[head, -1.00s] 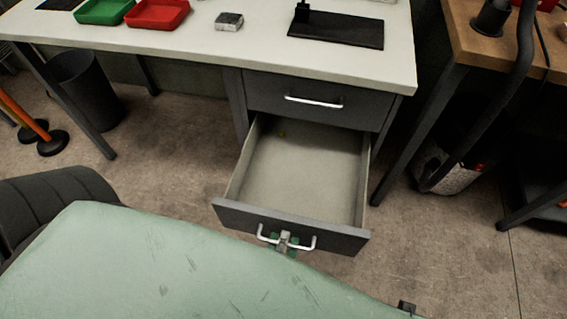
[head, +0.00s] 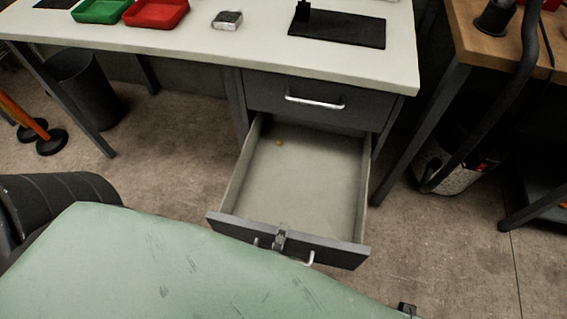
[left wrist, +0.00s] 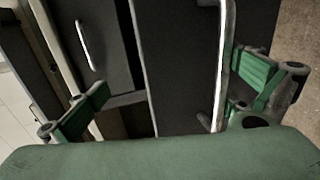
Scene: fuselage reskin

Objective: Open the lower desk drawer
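The lower desk drawer (head: 308,180) is pulled well out of the grey desk pedestal, its inside exposed. Its front and silver handle (head: 309,258) are partly covered by the pale green shape in the foreground. My left gripper (head: 281,236) shows only as a grey fingertip at the top edge of the drawer front. In the left wrist view its two green-padded fingers (left wrist: 168,98) are wide apart. The lower handle (left wrist: 223,60) lies between them, close to the right finger. Whether a finger touches it I cannot tell. My right gripper is not in view.
The upper drawer (head: 318,102) is shut above. The desktop (head: 240,55) holds red and green trays. A black bin (head: 85,88) stands at left, a wooden bench (head: 470,35) at right.

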